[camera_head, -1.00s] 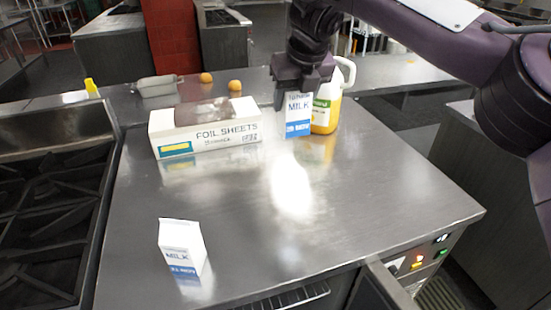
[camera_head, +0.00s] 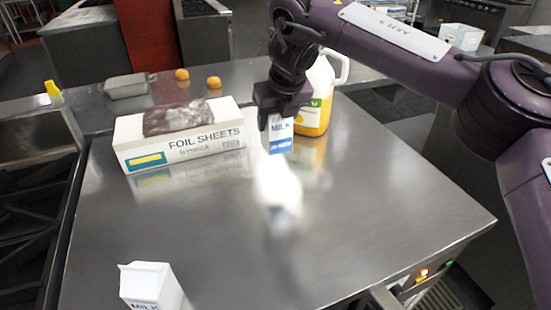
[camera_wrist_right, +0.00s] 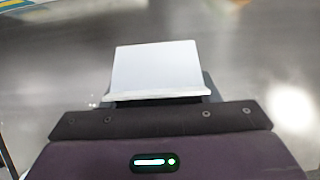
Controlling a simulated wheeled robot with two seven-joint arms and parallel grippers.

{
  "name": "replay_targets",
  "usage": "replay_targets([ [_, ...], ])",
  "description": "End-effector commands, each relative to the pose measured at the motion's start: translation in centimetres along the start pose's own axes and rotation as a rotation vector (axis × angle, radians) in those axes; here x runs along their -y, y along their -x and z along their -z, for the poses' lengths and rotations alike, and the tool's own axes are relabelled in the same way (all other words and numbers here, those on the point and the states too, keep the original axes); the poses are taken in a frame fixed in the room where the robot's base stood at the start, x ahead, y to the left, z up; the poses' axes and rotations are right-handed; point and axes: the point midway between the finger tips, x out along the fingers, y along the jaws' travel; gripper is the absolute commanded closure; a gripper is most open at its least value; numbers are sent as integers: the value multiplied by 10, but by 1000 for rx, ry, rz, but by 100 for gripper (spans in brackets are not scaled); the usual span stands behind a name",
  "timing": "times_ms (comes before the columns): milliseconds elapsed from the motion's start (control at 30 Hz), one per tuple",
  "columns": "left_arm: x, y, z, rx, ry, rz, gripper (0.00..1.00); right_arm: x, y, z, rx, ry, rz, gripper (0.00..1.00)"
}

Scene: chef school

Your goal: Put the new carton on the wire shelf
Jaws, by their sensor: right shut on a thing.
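My right gripper (camera_head: 280,108) is shut on a white and blue milk carton (camera_head: 281,136), which hangs upright below the fingers over the steel counter. In the right wrist view the carton's white top (camera_wrist_right: 155,68) shows between the jaws. A second white milk carton (camera_head: 150,286) stands at the counter's near left, cut off by the bottom edge of the head view. Which of the two is the new carton cannot be told from their looks. No wire shelf can be made out with certainty. My left gripper is not in view.
A foil sheets box (camera_head: 190,140) with a dark packet (camera_head: 177,117) on top lies left of the held carton. A jug of orange liquid (camera_head: 316,100) stands close behind it. A stove (camera_head: 30,215) borders the left side. The counter's middle and right (camera_head: 370,200) are clear.

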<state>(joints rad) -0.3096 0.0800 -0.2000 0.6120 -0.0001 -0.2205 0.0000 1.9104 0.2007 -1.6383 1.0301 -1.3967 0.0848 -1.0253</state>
Motion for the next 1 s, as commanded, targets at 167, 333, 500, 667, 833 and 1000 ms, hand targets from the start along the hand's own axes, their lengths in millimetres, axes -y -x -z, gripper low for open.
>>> replay_targets([
  [167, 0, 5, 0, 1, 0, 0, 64, 0, -36, 16, -1, 0, -2, 82],
  [333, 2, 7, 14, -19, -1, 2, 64, 0, -54, 22, 1, 0, 0, 82],
  [500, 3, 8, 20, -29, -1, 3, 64, 0, -65, 27, 1, -1, -1, 82],
  [667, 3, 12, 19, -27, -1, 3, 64, 0, -87, 36, -1, -1, 0, 82],
  [833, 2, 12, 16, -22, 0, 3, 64, 0, -96, 40, 2, -1, -1, 82],
  [1000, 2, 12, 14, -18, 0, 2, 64, 0, -96, 40, 2, -1, -1, 82],
])
